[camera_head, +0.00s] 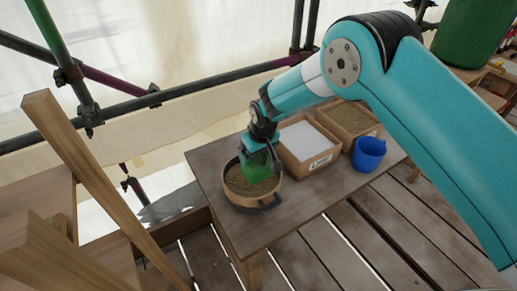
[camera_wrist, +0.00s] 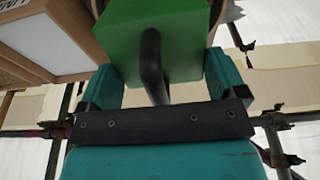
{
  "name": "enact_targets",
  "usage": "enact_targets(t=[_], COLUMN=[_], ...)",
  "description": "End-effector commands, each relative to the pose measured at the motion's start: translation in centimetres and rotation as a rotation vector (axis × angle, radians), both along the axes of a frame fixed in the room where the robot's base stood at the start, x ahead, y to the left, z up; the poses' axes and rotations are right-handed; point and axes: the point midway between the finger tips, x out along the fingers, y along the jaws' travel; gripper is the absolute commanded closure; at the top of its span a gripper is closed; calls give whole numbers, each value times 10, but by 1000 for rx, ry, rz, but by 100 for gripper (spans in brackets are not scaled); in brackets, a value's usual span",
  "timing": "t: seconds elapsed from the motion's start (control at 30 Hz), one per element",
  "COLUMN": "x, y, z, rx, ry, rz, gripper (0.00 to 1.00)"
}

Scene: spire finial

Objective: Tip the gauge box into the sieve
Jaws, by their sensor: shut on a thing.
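The green gauge box (camera_head: 258,168) is over the sieve (camera_head: 239,202), a round, wood-coloured rim with black handles at the near-left end of the table. Brown grainy material shows inside the sieve. My gripper (camera_head: 262,140) is shut on the gauge box's black handle. In the wrist view, the gauge box (camera_wrist: 140,38) fills the top middle, with its handle (camera_wrist: 153,65) between my teal fingers (camera_wrist: 158,88). The box appears tilted; its opening and contents are hidden. I cannot tell whether it touches the sieve.
A wooden box of white powder (camera_head: 285,152) labelled lime and a wooden box of sand (camera_head: 376,131) stand right of the sieve on the table (camera_head: 300,205). A blue cup (camera_head: 369,154) is near the front edge. Scaffold poles (camera_head: 150,100) run behind; wooden posts (camera_head: 95,165) rise at left.

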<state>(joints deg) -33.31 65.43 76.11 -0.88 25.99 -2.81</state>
Motion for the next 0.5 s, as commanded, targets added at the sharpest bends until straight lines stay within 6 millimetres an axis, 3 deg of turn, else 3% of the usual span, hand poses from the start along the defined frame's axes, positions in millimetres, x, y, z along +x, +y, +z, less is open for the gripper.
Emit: enact_targets(t=[0.5], x=[-26], y=[-21], z=[-19], rx=[236], ry=[-318], rz=[-3], gripper=[42])
